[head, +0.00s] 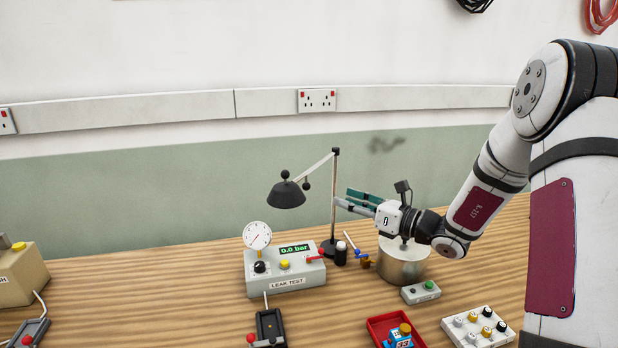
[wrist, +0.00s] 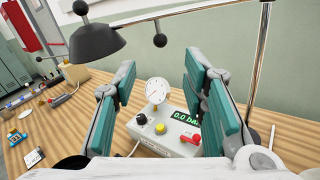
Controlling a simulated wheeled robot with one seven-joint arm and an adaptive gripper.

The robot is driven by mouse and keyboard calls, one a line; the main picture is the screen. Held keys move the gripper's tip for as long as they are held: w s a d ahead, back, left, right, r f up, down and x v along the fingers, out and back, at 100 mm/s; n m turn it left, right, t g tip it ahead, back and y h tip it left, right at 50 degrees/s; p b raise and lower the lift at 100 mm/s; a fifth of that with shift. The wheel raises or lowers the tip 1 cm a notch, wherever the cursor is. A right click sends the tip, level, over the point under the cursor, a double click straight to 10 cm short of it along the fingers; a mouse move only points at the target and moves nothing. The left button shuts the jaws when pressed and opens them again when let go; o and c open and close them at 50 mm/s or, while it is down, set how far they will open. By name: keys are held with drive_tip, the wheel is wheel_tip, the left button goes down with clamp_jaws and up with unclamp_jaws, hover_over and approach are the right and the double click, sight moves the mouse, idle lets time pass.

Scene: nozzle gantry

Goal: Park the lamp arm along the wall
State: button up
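A small black ball knob hangs under the arm, clearest in the wrist view (wrist: 160,41). My gripper (head: 352,200) is beside the post, below the lamp arm. In the wrist view its teal finger pads (wrist: 165,95) stand wide apart with nothing between them. The shade (wrist: 95,40) is at upper left there, the post at right.
The grey leak tester (head: 287,270) with its round gauge (head: 257,236) stands below the shade. A metal pot (head: 404,262) is under my wrist. A red tray (head: 396,330) and a white knob panel (head: 478,327) are at front right. The wall (head: 150,195) is behind the bench.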

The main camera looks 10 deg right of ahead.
sight(306, 184)
drive_tip(key=x, duration=1.4)
drive_tip(key=shift+d+p, duration=0.1)
drive_tip(key=shift+p, duration=0.3)
clamp_jaws()
